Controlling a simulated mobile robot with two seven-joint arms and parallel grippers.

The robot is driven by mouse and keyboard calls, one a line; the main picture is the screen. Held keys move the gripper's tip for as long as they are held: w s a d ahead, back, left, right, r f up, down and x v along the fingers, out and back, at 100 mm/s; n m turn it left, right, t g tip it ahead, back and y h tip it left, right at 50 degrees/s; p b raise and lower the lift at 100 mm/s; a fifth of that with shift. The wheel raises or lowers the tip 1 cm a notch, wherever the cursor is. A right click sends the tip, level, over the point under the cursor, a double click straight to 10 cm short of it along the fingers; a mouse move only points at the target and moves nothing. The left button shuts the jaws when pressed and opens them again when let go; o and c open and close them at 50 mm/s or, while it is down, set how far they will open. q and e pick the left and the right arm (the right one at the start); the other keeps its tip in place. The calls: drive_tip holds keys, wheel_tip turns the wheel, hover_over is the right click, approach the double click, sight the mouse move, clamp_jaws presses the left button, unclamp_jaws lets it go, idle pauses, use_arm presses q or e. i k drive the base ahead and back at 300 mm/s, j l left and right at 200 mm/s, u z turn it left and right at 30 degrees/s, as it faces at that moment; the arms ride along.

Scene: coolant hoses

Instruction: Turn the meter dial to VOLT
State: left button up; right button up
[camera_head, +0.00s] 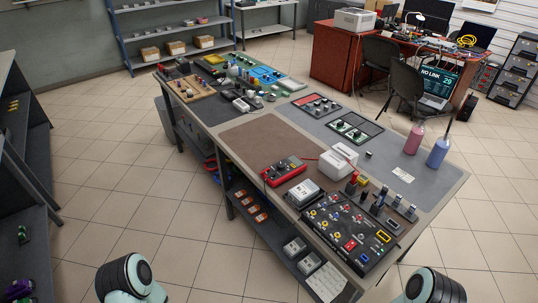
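A red device with a dark face (284,171), which looks like the meter, lies on the brown mat (256,142) near the table's front edge. A thin red lead runs from it toward a white box. Its dial and the dial's setting are too small to read. Only rounded teal and black links of my two arms show at the bottom left and bottom right. Neither gripper is in view.
A white box (339,161), a grey-white unit (304,193) and a dark panel of knobs and connectors (352,233) stand near the device. Pink (414,138) and blue (439,149) bottles stand at the right. Floor is clear left of the table.

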sight(280, 166)
drive_tip(key=i+j, duration=0.2)
drive_tip(key=j, duration=0.15)
drive_tip(key=i+j, duration=0.15)
drive_tip(key=j, duration=0.2)
drive_tip(key=i+j, duration=0.2)
drive_tip(key=j, duration=0.15)
